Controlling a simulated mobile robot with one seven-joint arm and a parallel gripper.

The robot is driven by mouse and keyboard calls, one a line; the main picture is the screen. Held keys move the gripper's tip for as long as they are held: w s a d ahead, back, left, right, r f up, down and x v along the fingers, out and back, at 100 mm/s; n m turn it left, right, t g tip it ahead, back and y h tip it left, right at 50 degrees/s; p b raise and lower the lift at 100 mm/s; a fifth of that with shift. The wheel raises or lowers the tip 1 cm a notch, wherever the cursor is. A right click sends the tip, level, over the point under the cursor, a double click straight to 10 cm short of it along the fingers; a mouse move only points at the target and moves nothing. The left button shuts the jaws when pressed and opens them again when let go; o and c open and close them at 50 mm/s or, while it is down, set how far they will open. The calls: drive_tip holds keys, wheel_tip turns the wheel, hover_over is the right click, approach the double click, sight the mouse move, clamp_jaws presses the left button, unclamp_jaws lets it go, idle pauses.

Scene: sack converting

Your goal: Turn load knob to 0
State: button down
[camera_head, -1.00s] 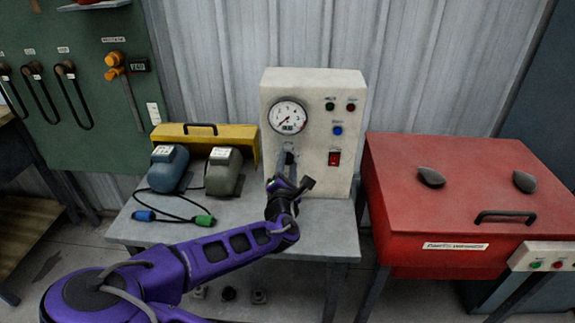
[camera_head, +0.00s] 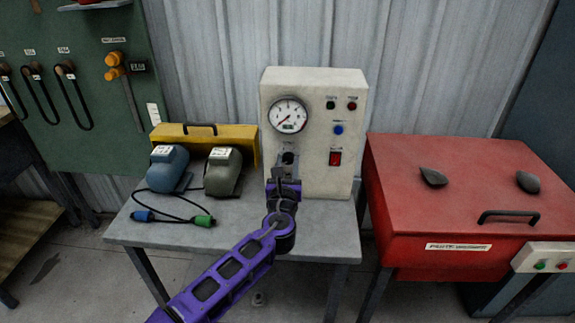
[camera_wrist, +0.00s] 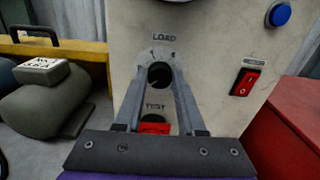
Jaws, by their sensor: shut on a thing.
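The black load knob (camera_wrist: 159,75) sits on the front of the cream test box (camera_head: 350,98), under the word LOAD in the wrist view. My gripper (camera_wrist: 160,72) has its two grey fingers closed around the knob, one on each side. In the head view my gripper (camera_head: 288,160) reaches the panel below the gauge, and the knob is mostly hidden by it. The knob's pointer direction is too small to tell. The round dial gauge (camera_head: 289,115) is above the knob, with a red needle pointing to the lower left.
A red rocker switch (camera_head: 335,158) and a blue button (camera_head: 338,130) are right of the knob. A TEST control (camera_wrist: 155,122) is below it. Two motors (camera_head: 222,172) with cables stand left on the grey table (camera_head: 330,235). A red cabinet (camera_head: 460,190) stands right.

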drive_tip(key=shift+n, duration=0.5)
drive_tip(key=c, duration=0.5)
unclamp_jaws()
drive_tip(key=shift+s, duration=0.1)
